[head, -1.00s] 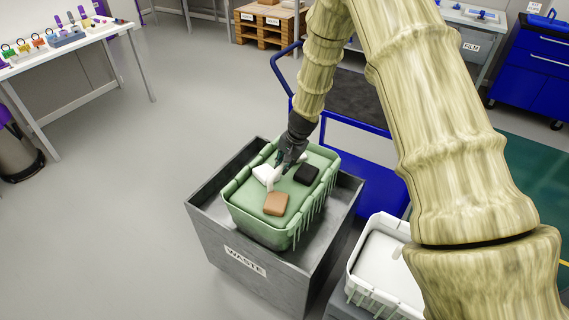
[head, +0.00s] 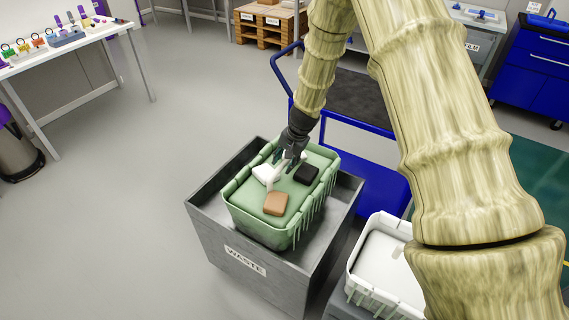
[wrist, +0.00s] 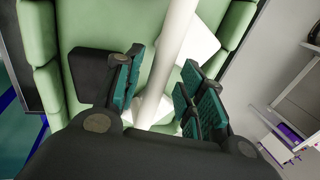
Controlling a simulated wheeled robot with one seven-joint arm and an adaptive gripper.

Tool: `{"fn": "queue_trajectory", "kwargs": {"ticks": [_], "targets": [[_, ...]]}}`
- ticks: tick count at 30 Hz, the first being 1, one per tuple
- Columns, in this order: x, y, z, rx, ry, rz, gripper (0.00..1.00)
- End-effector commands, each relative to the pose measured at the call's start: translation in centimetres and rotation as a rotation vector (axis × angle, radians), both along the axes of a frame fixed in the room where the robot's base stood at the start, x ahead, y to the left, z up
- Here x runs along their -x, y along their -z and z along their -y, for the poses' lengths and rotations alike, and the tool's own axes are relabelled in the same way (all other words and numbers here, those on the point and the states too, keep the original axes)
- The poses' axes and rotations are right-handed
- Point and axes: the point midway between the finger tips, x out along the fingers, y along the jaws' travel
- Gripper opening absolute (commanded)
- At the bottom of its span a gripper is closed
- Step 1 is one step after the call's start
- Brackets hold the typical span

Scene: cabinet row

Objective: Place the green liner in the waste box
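The green liner (head: 290,238) is a basket-like tub sitting inside the grey waste box (head: 225,230), marked WASTE. Its rim stands above the box walls. In it lie a white block (head: 264,173), a black block (head: 306,175) and an orange-brown block (head: 275,204). A white bar, the liner's handle (head: 271,184), runs over its middle. My gripper (head: 288,156) is above the liner's far part. In the wrist view, the gripper's teal-padded fingers (wrist: 162,62) are apart on either side of the white bar (wrist: 172,45), with gaps showing. The liner's underside is hidden.
A white basket (head: 385,270) stands close at the box's right. A blue cart (head: 365,165) is behind the box. A table with small coloured items (head: 70,40) is at far left. The floor left of the box is clear.

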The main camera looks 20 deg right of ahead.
Motion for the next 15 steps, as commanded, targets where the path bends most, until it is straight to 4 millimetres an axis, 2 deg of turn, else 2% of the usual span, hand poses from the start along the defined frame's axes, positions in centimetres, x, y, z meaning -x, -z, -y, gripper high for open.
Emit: {"fn": "queue_trajectory", "kwargs": {"ticks": [15], "targets": [[1.8,-7.5,1.5,0.0,0.001,0.001,0.4]]}}
